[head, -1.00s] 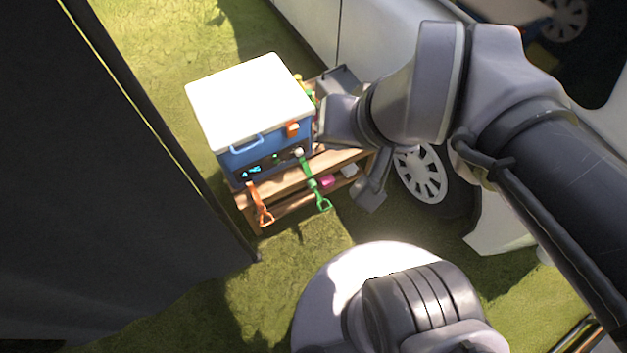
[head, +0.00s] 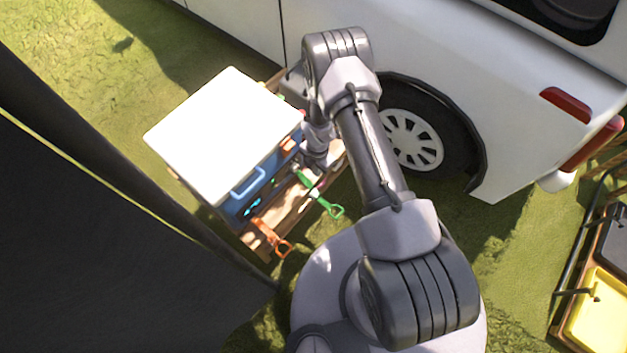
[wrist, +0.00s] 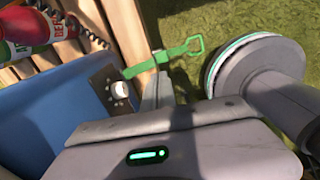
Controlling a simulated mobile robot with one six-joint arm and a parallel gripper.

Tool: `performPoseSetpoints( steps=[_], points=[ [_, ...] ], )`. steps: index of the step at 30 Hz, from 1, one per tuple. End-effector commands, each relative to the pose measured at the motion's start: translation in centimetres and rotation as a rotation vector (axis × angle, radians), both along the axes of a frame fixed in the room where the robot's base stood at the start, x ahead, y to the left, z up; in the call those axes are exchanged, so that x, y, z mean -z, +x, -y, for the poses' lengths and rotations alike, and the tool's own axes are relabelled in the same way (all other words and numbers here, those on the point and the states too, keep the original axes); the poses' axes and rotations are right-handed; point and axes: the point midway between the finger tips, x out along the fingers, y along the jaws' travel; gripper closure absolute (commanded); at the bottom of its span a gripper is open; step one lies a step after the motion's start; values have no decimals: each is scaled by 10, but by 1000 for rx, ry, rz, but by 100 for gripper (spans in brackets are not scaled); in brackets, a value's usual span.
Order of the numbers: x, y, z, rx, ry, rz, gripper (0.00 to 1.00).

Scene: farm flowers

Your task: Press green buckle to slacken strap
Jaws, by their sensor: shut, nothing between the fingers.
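A green strap (head: 318,194) with a loop handle (head: 336,211) hangs from the front of the blue cooler box (head: 236,207) with a white lid. In the wrist view the strap (wrist: 165,55) runs from beside a white knob (wrist: 121,90) on a dark plate, out over the wooden bench edge. The green part beside the knob is small; I cannot tell whether it is pressed. My gripper (wrist: 157,90) is shut and empty, its fingers close to the knob and strap. Contact cannot be told. In the head view my arm hides the fingertips.
An orange strap (head: 268,235) hangs at the left of the bench. A white van (head: 500,90) stands behind and right. A dark panel (head: 110,240) fills the left; grass lies between.

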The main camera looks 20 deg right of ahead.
Motion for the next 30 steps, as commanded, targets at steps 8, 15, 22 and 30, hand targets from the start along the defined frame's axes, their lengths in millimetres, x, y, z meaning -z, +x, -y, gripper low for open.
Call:
performPoseSetpoints(
  steps=[8, 15, 22, 30],
  points=[
    [22, -11, 0, -69, -2, -13, 100],
    [29, -11, 0, -67, -1, -14, 100],
    [77, -12, 0, -66, -1, -15, 100],
    [134, -12, 0, -66, -1, -14, 100]
  ],
)
